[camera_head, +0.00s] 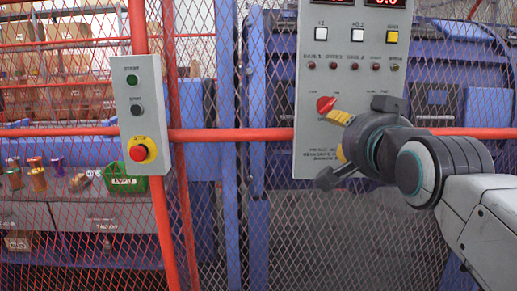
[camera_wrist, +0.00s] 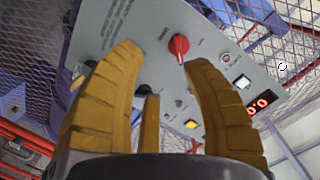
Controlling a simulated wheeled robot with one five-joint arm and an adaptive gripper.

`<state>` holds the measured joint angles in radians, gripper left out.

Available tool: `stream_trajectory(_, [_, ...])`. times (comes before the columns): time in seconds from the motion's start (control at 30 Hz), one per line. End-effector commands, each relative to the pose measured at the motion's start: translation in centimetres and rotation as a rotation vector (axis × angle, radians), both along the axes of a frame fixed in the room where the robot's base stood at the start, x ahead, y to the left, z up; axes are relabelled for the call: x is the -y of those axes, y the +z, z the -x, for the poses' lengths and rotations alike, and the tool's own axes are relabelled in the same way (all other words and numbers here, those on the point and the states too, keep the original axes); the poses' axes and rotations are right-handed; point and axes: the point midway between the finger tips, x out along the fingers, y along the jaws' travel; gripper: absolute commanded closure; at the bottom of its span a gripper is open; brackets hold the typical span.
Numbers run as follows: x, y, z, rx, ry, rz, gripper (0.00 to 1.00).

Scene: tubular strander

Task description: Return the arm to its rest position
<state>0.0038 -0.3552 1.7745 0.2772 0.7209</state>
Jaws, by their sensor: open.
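My gripper (camera_head: 338,142) is in front of the lower part of the grey control panel (camera_head: 310,95) in the head view, with my arm coming in from the right. In the wrist view my gripper's yellow fingers (camera_wrist: 160,100) are spread apart with nothing between them. The red rotary knob (camera_head: 326,104) on the panel sits just beyond the fingers; it also shows in the wrist view (camera_wrist: 179,46), between and past the fingertips. The gripper looks apart from the knob. My gripper and wrist hide the panel's lower right part.
A red-framed mesh fence (camera_head: 230,135) stands in front of blue machinery. A smaller grey box (camera_head: 137,110) with a red emergency button (camera_head: 139,152) hangs on the left post. A green bin (camera_head: 124,181) and several coloured spools are behind the mesh at left.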

Motion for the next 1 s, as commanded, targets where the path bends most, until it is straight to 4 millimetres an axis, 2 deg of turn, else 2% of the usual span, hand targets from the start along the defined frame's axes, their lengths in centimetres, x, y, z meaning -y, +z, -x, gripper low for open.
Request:
stream_trajectory(0.03, [0.0, 0.8, 0.4, -0.05, 0.005, 0.029, 0.56])
stream_trajectory(0.07, [0.0, 0.4, 0.6, -0.083, 0.009, 0.05, 0.56])
stream_trajectory(0.37, [0.0, -3.9, 5.3, -0.44, 0.096, 0.263, 0.56])
stream_trajectory(0.7, [-0.1, -7.3, 14.0, -0.818, 0.284, 0.465, 0.56])
stream_trajectory(0.9, [-0.1, -8.3, 18.8, -0.977, 0.396, 0.538, 0.56])
stream_trajectory(1.0, [-0.1, -8.6, 20.5, -1.029, 0.439, 0.56, 0.56])
